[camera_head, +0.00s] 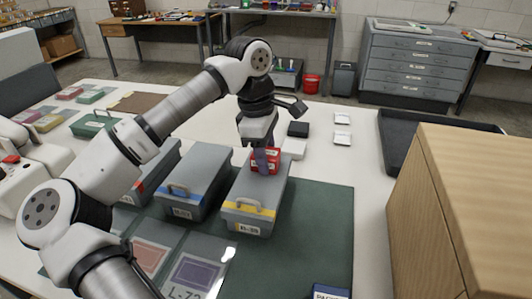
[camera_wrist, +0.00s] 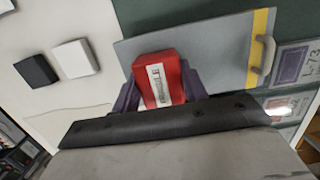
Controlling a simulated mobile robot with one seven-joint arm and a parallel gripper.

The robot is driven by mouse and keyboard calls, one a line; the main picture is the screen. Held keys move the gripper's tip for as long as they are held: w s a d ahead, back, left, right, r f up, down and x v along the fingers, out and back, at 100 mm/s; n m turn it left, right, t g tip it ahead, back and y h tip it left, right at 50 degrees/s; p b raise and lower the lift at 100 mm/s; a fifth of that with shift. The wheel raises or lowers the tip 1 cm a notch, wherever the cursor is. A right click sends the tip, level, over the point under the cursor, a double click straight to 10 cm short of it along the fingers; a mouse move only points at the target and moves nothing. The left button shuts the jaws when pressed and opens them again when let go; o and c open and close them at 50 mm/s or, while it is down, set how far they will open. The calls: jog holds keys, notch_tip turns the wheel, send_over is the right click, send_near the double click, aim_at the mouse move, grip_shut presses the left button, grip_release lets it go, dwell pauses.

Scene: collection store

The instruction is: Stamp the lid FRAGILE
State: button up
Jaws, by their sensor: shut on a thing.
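My gripper (camera_head: 264,160) is shut on a red stamp (camera_head: 266,168) with a white label. In the wrist view the stamp (camera_wrist: 158,80) sits between the two purple fingers of my gripper (camera_wrist: 160,92). The stamp is over the far part of the lid of a grey box with a yellow stripe (camera_head: 250,207). This lid (camera_wrist: 215,55) also shows in the wrist view. The stamp looks on or just above the lid; I cannot tell if it touches. The lid under the stamp is hidden.
A grey box with a blue stripe (camera_head: 195,180) and a red-striped one (camera_head: 150,175) stand to the left on the green mat (camera_head: 320,220). Black (camera_head: 298,129) and white (camera_head: 294,149) pads lie behind. A wooden cabinet (camera_head: 465,200) and black tray (camera_head: 400,135) are at right.

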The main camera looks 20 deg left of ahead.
jog(key=shift+r+p, duration=2.3)
jog(key=shift+r, duration=1.2)
